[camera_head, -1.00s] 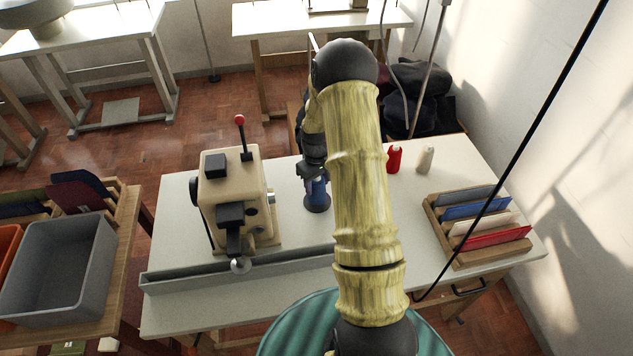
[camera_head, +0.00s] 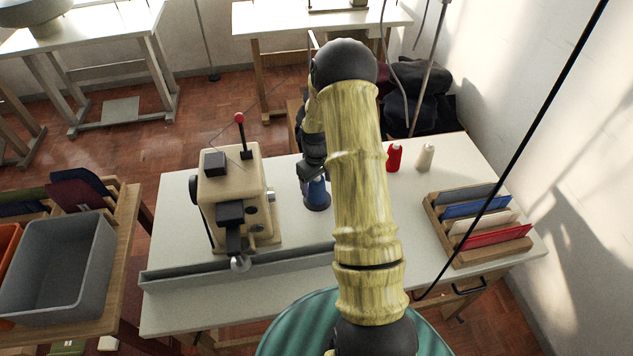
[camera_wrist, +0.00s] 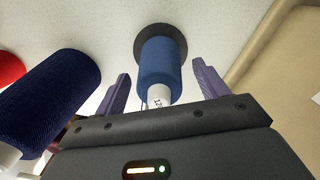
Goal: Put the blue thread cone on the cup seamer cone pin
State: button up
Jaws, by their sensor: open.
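The blue thread cone (camera_head: 317,193) stands upright on a dark round base (camera_head: 317,206) on the white table, right of the beige cup seamer (camera_head: 232,195). In the wrist view the blue cone (camera_wrist: 160,68) shows its white tip towards me, with the dark base (camera_wrist: 181,38) beyond it. The pin is hidden, apparently inside the cone. My gripper (camera_wrist: 161,76) is open, with one purple finger on each side of the cone and visible gaps. In the head view my gripper (camera_head: 314,172) is just above the cone, partly behind my arm.
A navy cone (camera_wrist: 50,98) is close on the left in the wrist view. A red cone (camera_head: 394,158) and a cream cone (camera_head: 425,158) stand at the back right. A wooden rack (camera_head: 475,222) is at right. A grey rail (camera_head: 285,262) crosses the front.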

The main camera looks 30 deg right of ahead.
notch_tip(320, 180, up, 12)
jog(key=shift+a+r+b, duration=0.1)
jog(key=shift+b, duration=0.25)
dwell(0.9)
jog(key=s+a+r+m+t+p, duration=0.1)
jog(key=s+a+r+p, duration=0.1)
jog(key=s+a+r, duration=0.3)
jog(key=s+a+r+m+t+p, duration=0.1)
jog(key=s+a+r, duration=0.4)
jog(key=s+a, duration=0.5)
jog(key=s+p, duration=0.1)
jog(key=s, duration=0.3)
jog(key=shift+r+t, duration=0.3)
jog(key=shift+r, duration=0.1)
jog(key=shift+a, duration=0.1)
dwell(0.6)
